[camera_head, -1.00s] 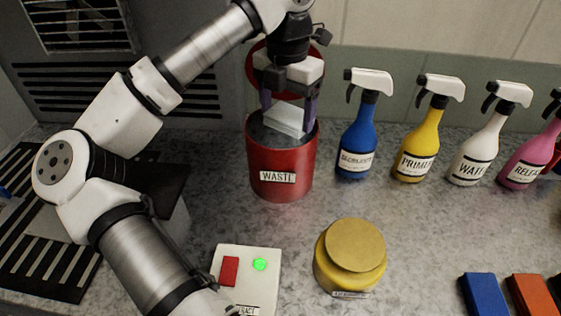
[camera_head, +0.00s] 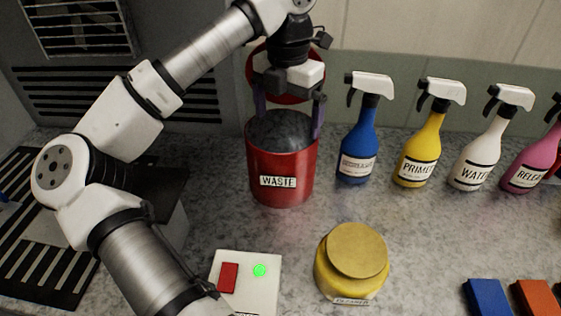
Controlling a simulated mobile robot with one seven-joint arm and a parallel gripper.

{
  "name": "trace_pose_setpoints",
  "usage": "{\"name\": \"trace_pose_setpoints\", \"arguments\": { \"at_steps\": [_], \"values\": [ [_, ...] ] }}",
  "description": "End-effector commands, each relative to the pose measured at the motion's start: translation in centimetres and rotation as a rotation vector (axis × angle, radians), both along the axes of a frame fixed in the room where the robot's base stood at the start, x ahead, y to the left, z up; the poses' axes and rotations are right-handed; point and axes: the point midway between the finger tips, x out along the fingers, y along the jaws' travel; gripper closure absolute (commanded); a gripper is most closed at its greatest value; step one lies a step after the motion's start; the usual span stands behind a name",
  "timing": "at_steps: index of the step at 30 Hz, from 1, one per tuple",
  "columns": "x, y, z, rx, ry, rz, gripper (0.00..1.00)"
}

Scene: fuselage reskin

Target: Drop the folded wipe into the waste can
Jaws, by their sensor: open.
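The red waste can (camera_head: 283,172), labelled WASTE, stands upright on the counter with its round lid (camera_head: 259,62) raised behind it. My gripper (camera_head: 288,118) is above the can's mouth, fingers spread wide apart, one near each side of the rim. Nothing is between the fingers. The folded white wipe is not visible now. The can's mouth looks dark grey and its inside cannot be made out clearly.
Spray bottles in blue (camera_head: 358,145), yellow (camera_head: 420,145), white (camera_head: 480,150) and pink (camera_head: 530,155) stand right of the can. A yellow lidded jar (camera_head: 350,275) and a switch box (camera_head: 245,282) are in front. Blue (camera_head: 487,297) and orange (camera_head: 535,297) blocks lie at the lower right.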

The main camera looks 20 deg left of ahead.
Motion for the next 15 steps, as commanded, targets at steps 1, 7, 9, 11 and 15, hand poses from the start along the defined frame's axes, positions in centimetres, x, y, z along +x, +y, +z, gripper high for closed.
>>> {"name": "trace_pose_setpoints", "arguments": {
  "at_steps": [1, 7, 9, 11, 15],
  "values": [
    [0.1, 0.0, 0.8, 0.003, -0.004, 0.002, 0.0],
    [0.0, 0.0, 4.7, 0.004, -0.003, 0.003, 0.0],
    [0.0, 0.0, 6.0, 0.005, -0.003, 0.005, 0.0],
    [0.0, 0.0, 7.2, 0.005, -0.004, 0.004, 0.0],
    [0.0, 0.0, 9.7, 0.003, -0.002, 0.004, 0.0]
  ]
}}
